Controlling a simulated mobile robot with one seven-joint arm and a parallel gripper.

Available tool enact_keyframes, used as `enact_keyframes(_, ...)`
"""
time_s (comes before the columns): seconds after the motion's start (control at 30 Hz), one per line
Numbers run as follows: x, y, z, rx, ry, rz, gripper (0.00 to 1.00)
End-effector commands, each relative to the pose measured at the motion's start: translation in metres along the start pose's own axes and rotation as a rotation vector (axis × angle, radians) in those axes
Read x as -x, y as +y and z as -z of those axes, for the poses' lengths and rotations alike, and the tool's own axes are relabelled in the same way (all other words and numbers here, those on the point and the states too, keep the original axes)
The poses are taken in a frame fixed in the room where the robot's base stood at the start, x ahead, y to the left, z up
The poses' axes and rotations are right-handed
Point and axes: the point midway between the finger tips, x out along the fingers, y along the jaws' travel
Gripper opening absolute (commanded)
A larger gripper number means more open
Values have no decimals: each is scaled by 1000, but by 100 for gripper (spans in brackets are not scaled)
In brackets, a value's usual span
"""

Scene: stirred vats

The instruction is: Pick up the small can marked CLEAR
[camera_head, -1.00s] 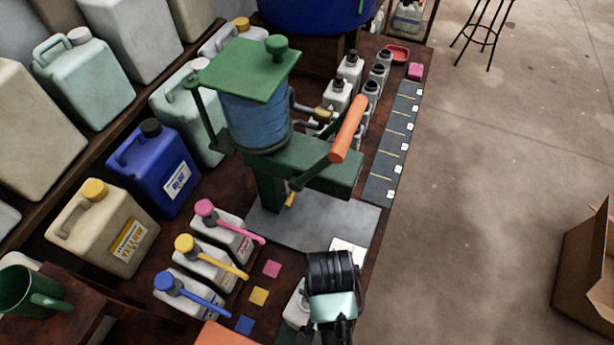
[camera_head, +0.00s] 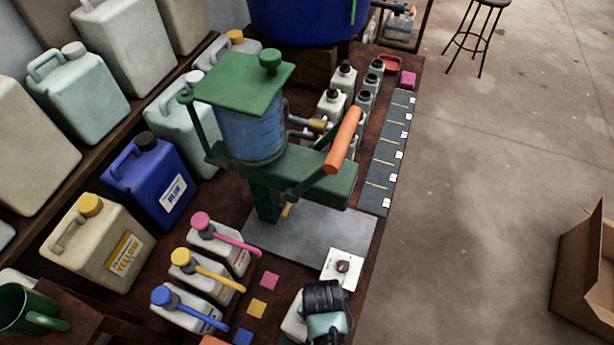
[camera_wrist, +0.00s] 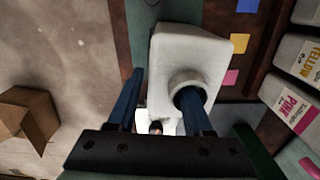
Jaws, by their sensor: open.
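A small white can (camera_wrist: 188,58) with a round neck lies below my gripper (camera_wrist: 160,88) in the wrist view. In the head view only its pale left side shows (camera_head: 294,324), at the near edge of the bench; my wrist covers the rest. No CLEAR marking is readable on it. My gripper's dark blue fingers are apart. One finger overlaps the can's neck in the wrist view and the other is beside its body; I cannot tell whether they touch it. In the head view the fingers are hidden.
Cans with pink (camera_head: 222,243), yellow (camera_head: 207,275) and blue (camera_head: 188,309) handles stand to the left. A green press (camera_head: 300,172) stands behind, with a white card (camera_head: 342,264) before it. Several small black-capped cans (camera_head: 331,104) stand farther back. Open floor is right.

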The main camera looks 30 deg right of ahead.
Motion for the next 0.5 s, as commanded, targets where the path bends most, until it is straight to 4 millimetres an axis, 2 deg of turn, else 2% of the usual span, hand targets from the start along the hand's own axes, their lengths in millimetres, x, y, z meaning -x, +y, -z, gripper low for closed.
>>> enact_keyframes(0.07, 0, 0, 0, 0, 0, 0, 47)
enact_keyframes(0.33, 0, 0, 0, 0, 0, 0, 0)
enact_keyframes(0.5, 0, 0, 0, 0, -1, 0, 0)
